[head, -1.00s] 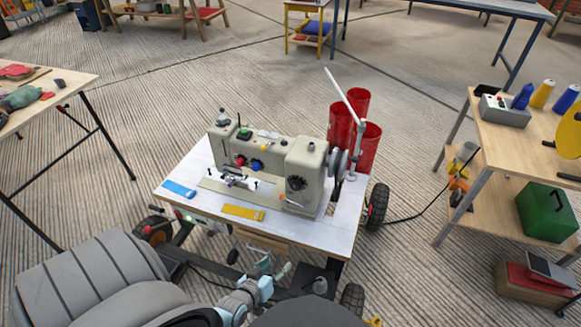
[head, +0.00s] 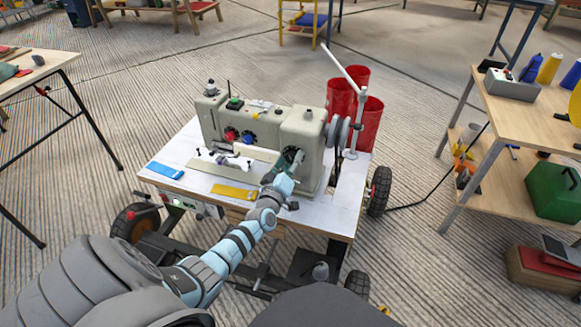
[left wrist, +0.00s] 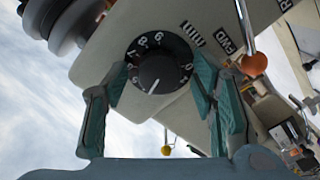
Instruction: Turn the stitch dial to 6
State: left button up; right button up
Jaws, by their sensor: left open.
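The sewing machine (head: 300,130) stands on a white-topped cart (head: 190,155). In the left wrist view, the round black stitch dial (left wrist: 157,62) is on its beige body, with white numerals around the rim; 5 to 9 seem legible. A light pointer mark on the knob points to the lower left in that view, below the 5. My left gripper (head: 291,162) is in front of the dial and partly hides it in the head view. Its green-padded fingers (left wrist: 162,84) are open on either side of the dial, with a visible gap. My right gripper is not in view.
A blue strip (head: 165,170) and a yellow strip (head: 234,191) lie on the cart top. Red cylinders (head: 343,97) and a white upright arm (head: 345,66) stand behind the machine's right end. An orange knob (left wrist: 254,64) projects near the right finger.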

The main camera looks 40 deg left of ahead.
pick_arm(q)
jog(key=c, duration=1.1)
jog(key=shift+c, duration=0.2)
jog(key=shift+r, duration=0.1)
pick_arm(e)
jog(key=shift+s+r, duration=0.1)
pick_arm(q)
jog(key=shift+m+p, duration=0.8)
jog(key=shift+m, duration=0.5)
jog(key=m+p, duration=0.1)
jog(key=m, duration=0.1)
jog(key=shift+m, duration=0.3)
jog(key=m+p, duration=0.1)
jog(key=m, duration=0.2)
jog(key=shift+m, duration=0.3)
jog(key=shift+m+p, duration=0.5)
jog(key=shift+m, duration=1)
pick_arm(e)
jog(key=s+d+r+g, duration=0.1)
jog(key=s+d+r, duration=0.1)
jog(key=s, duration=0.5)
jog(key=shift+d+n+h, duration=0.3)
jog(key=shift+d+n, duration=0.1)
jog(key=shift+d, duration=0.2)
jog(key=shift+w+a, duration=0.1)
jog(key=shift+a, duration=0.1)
